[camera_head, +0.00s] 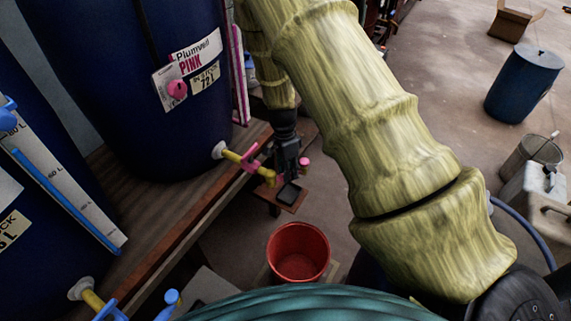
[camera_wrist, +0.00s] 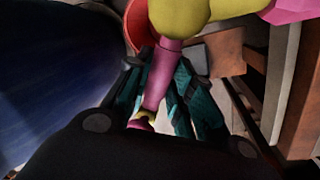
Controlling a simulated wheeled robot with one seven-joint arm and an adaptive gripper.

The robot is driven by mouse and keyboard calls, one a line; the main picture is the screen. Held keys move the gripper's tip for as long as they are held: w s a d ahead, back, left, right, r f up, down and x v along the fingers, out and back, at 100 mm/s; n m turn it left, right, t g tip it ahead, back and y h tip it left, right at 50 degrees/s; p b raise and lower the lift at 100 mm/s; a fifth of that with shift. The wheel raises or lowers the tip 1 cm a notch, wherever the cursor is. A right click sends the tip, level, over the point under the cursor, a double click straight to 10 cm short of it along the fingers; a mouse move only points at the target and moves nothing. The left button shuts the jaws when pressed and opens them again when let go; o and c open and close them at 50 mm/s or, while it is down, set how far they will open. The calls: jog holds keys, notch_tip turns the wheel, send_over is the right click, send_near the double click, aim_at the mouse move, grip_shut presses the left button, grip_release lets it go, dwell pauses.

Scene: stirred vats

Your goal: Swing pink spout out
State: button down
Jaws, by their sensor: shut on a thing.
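My gripper (camera_head: 287,178) is at the spout's outer end. In the wrist view my gripper (camera_wrist: 160,95) has its teal fingers on both sides of a pink stem (camera_wrist: 161,75), which joins the yellow spout body (camera_wrist: 180,18). The fingers are shut on this stem. In the head view the fingers largely hide the stem; a pink knob (camera_head: 303,161) shows beside them.
A red bucket (camera_head: 327,250) stands below, to the right of the wooden bench (camera_head: 165,235). Another blue vat (camera_head: 30,255) with a yellow spout and blue lever stands at left. A blue barrel (camera_head: 522,85) and pale containers stand at right. Open floor (camera_head: 440,60) lies behind.

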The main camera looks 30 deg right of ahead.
jog(key=m, duration=0.1)
jog(key=s+m+p, duration=0.1)
jog(key=m, duration=0.1)
jog(key=shift+s+a+r, duration=0.1)
jog(key=shift+s+r, duration=0.05)
jog(key=shift+s, duration=0.15)
jog(key=shift+s+a+m+t+y+p, duration=0.25)
jog(key=shift+s+a+m+p, duration=0.35)
jog(key=shift+m, duration=0.8)
jog(key=shift+s+a+m+t+y+p, duration=0.15)
jog(key=shift+s+a+m+y+p, duration=0.2)
jog(key=shift+s+m+p, duration=0.75)
jog(key=shift+s+a+m+t+y+p, duration=0.15)
jog(key=shift+a+m+y+p, duration=0.3)
jog(key=shift+m, duration=1.25)
jog(key=c, duration=1.2)
grip_release()
jog(key=shift+c, duration=0.2)
jog(key=v, duration=1.1)
jog(key=shift+r, duration=0.4)
